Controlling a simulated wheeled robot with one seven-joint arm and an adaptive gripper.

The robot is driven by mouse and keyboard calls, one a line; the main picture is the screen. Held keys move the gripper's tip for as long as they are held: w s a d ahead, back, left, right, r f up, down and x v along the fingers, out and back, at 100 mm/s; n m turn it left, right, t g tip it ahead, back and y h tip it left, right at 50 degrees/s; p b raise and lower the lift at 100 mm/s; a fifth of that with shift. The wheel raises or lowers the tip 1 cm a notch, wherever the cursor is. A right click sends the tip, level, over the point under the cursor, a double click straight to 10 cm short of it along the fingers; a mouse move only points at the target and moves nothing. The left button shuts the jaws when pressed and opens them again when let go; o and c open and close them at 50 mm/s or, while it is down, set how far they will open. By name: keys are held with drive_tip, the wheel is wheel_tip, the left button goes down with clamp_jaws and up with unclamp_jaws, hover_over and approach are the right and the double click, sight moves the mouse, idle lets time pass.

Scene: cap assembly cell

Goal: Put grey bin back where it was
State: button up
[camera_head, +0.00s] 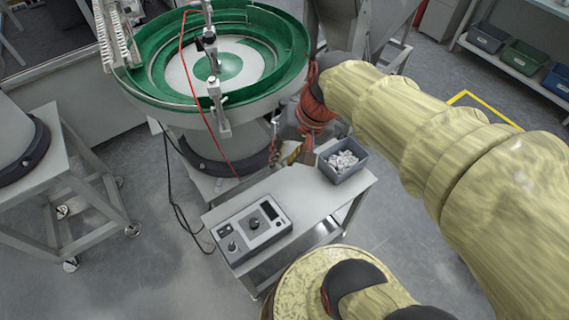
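A grey bin (334,177) filled with small white parts stands upright at the back right corner of the small grey table (290,185). My arm, in a yellowish cover, reaches in from the right and passes above and behind the bin. My gripper (300,156) is just left of the bin, near the table's back edge. It is small and partly hidden by the wrist and cables, so I cannot tell whether its fingers are open or touch the bin. Another grey bin (487,38) sits on the shelf (510,62) at the upper right.
A control box (252,228) takes up the front left of the table. A green bowl feeder (215,65) stands behind the table, with a red cable hanging down. A green bin (523,56) and a blue bin (558,82) share the shelf. Yellow floor marking (485,103) lies beyond my arm.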

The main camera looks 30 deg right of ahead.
drive_tip(key=s+a+r+n+t+h, duration=0.2)
drive_tip(key=s+r+n, duration=0.2)
drive_tip(key=s+n, duration=0.1)
drive_tip(key=shift+a+r+n, duration=0.3)
drive_tip(key=shift+a+n, duration=0.1)
drive_tip(key=shift+n, duration=0.1)
idle(0.9)
